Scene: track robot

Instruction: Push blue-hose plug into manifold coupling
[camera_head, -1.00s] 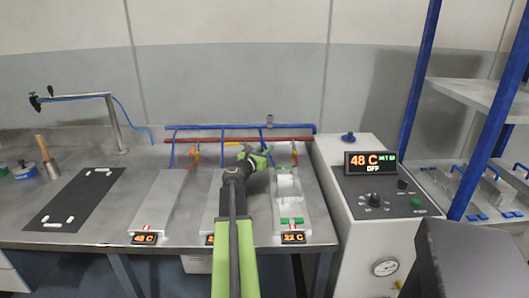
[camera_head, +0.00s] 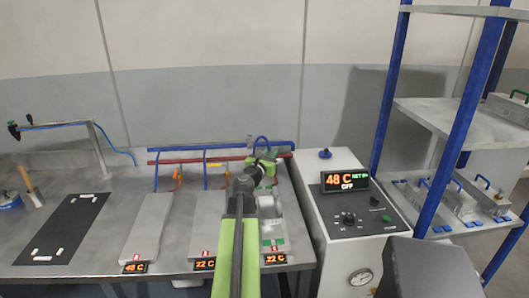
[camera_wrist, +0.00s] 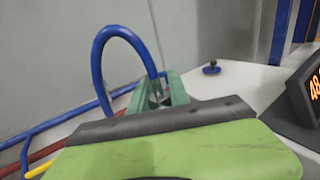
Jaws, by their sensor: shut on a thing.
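My gripper (camera_head: 264,166) is at the back of the bench, in front of the manifold's right end. In the wrist view its green and black jaw (camera_wrist: 180,135) fills the lower part. It is shut on the blue-hose plug (camera_wrist: 157,94), of which a grey metal part shows behind the jaw. The blue hose (camera_wrist: 112,34) arches up from the plug and bends down to the left; its loop also shows in the head view (camera_head: 261,140). The manifold's blue pipe (camera_head: 200,147) runs above a red pipe. The coupling is hidden behind my gripper, so I cannot tell whether the plug touches it.
Several grey plates with temperature displays lie on the bench; the rightmost plate (camera_head: 271,225) is beside my arm. A control cabinet (camera_head: 347,205) with a 48 C display (camera_head: 345,181) stands right. A blue-post shelf (camera_head: 440,110) is farther right. A black mat (camera_head: 62,228) lies left.

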